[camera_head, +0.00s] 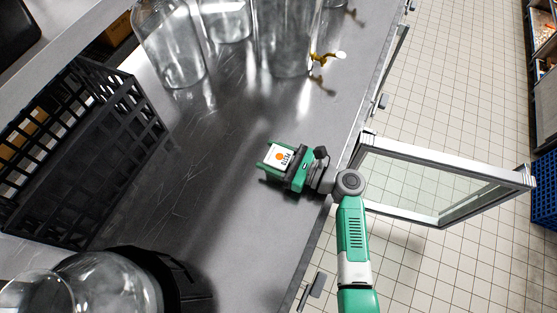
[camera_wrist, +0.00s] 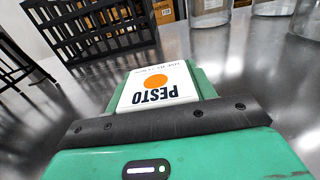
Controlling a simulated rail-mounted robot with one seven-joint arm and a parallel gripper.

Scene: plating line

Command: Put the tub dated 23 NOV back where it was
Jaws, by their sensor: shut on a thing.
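A white tub (camera_head: 279,156) with an orange dot and the word PESTO on its label is in my gripper (camera_head: 268,156). The gripper is shut on it, with green fingers on either side, over the right part of the dark metal counter (camera_head: 215,210). In the wrist view the tub (camera_wrist: 160,86) sits between the fingers and its label reads upside down. A small date line shows on the label, but I cannot read it surely. I cannot tell whether the tub touches the counter.
A glass-paned door (camera_head: 430,180) stands open past the counter's right edge, beside my arm. A black slatted crate (camera_head: 85,150) stands at left. Large glass jars (camera_head: 175,45) stand at the back, one with a brass tap (camera_head: 325,60). More glassware (camera_head: 105,285) is at front left. The middle counter is clear.

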